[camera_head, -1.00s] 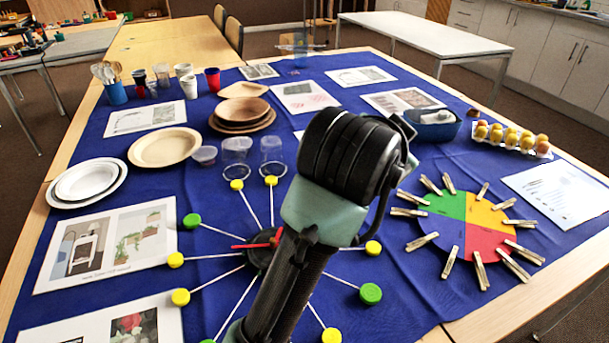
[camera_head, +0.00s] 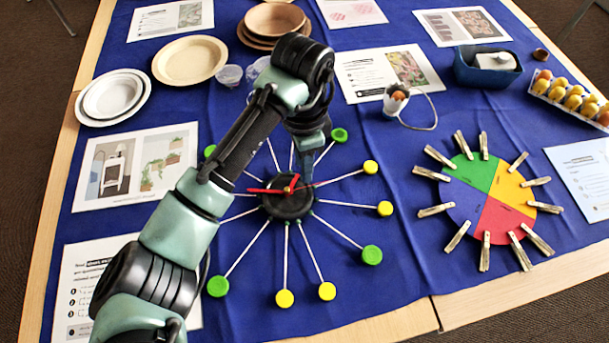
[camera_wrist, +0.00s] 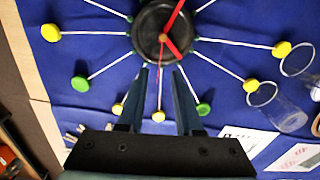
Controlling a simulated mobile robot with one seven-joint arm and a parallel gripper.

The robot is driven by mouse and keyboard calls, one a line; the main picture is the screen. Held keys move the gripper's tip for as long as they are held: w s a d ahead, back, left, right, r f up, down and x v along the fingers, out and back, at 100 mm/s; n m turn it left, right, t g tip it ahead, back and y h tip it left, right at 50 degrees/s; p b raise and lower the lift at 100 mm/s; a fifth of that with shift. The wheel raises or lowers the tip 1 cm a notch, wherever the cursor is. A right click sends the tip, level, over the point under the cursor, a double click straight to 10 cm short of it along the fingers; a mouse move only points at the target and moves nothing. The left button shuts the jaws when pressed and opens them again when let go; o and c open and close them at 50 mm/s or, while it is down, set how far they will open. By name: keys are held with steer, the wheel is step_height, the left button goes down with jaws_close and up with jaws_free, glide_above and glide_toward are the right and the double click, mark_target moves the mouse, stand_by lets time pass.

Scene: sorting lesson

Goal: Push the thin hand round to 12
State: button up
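The clock has a black hub (camera_head: 287,205) with white spokes ending in yellow and green caps. Its thin red hand (camera_head: 314,184) points right in the head view; a longer red hand points left and a short one points up. My gripper (camera_head: 306,178) reaches down just right of the hub. In the wrist view, my gripper (camera_wrist: 161,72) has its two fingers apart, with the thin hand (camera_wrist: 160,85) running between them from the hub (camera_wrist: 150,35). I cannot tell whether either finger touches it. My arm hides some upper and left spokes and caps.
A colour wheel (camera_head: 490,205) ringed with wooden clothespins lies to the right. Clear cups (camera_head: 230,75) stand behind the clock, partly hidden by my arm. A small white item with a cable loop (camera_head: 396,101) lies behind right. Blue cloth is bare in front.

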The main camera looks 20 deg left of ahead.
mark_target(304, 186)
step_height(304, 186, down, 6)
steer(key=shift+f+b, duration=0.25)
steer(key=shift+b, duration=0.05)
jaws_close()
stand_by(1.4)
